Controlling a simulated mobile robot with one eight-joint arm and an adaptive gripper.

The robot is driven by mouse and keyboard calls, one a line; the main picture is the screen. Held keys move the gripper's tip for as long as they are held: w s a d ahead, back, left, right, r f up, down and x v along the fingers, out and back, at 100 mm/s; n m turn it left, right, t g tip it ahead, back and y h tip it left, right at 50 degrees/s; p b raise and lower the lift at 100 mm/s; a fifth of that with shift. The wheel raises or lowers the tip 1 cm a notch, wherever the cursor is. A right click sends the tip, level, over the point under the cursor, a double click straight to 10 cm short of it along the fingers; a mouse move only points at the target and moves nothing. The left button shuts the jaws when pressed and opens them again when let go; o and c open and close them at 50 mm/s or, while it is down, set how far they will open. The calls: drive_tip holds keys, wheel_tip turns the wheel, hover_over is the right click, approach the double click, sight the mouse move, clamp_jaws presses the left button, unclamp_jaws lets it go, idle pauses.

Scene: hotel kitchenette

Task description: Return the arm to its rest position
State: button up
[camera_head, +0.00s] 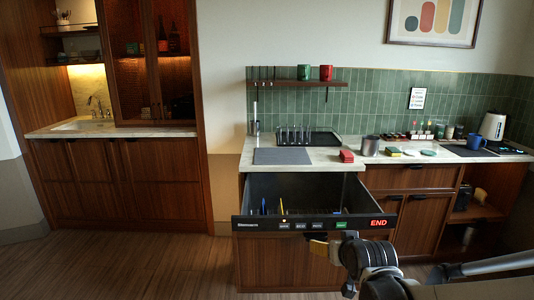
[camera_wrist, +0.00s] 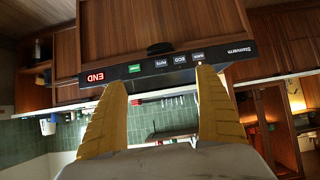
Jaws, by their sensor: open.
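My gripper (camera_wrist: 161,82) is open and empty in the wrist view, with its two yellow fingers spread apart. That view is upside down. In the head view my gripper (camera_head: 318,239) is partly hidden by its own wrist, low in front of the open dishwasher drawer (camera_head: 300,219). The drawer's black front panel, with its buttons and red END display, also shows beyond the fingertips in the wrist view (camera_wrist: 150,66). I cannot tell the exact gap between fingers and panel. My arm (camera_head: 375,262) reaches in from the lower right.
The pulled-out drawer juts into the room with several utensils inside. The wooden floor (camera_head: 140,262) at left is clear.

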drive_tip(key=s+r+g, duration=0.2)
drive_tip(key=s+g, duration=0.2)
drive_tip(key=s, duration=2.1)
drive_tip(key=shift+s+r, duration=0.25)
drive_tip(key=shift+s, duration=0.05)
